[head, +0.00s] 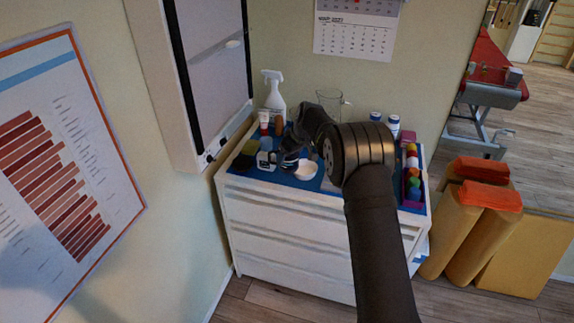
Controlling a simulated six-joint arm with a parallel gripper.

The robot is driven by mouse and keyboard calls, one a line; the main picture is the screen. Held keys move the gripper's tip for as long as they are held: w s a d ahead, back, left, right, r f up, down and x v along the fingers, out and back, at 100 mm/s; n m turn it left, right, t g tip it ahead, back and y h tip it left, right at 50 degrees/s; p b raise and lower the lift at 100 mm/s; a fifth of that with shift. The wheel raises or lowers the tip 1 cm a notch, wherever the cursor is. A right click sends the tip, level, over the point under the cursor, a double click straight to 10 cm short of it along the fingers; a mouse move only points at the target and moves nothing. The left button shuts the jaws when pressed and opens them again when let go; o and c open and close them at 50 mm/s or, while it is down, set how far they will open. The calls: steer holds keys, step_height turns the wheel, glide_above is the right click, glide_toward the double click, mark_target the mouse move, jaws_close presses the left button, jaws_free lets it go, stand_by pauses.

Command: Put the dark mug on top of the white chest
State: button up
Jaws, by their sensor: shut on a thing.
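The white chest (285,215) of drawers stands against the wall in the middle of the head view, with a blue cover on its top. My gripper (289,152) is over the front left part of the top, its fingers dark and small in the picture. It is shut on a dark rounded thing (288,161), which looks like the dark mug and is partly hidden by the fingers. I cannot tell whether the mug touches the top. My arm hides part of the top's middle and right.
A white bowl (306,170) is close to the right of the mug. A small white bottle (264,161) stands close to its left. A spray bottle (273,91), a clear jug (329,101) and blue-capped bottles (393,125) stand behind. Coloured items (412,172) line the right edge. Little free room shows.

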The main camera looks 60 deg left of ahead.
mark_target(284, 164)
steer(key=shift+s+a+f, duration=0.7)
steer(key=shift+s+a, duration=0.05)
steer(key=shift+a, duration=0.1)
steer(key=shift+f, duration=1.9)
steer(key=shift+f, duration=0.15)
steer(key=o, duration=1.2)
steer(key=shift+f, duration=0.1)
steer(key=shift+r, duration=0.4)
steer(key=v, duration=1.1)
steer(key=shift+w+d+r, duration=0.1)
steer(key=shift+d+r, duration=0.05)
steer(key=shift+r, duration=0.15)
steer(key=shift+f, duration=0.1)
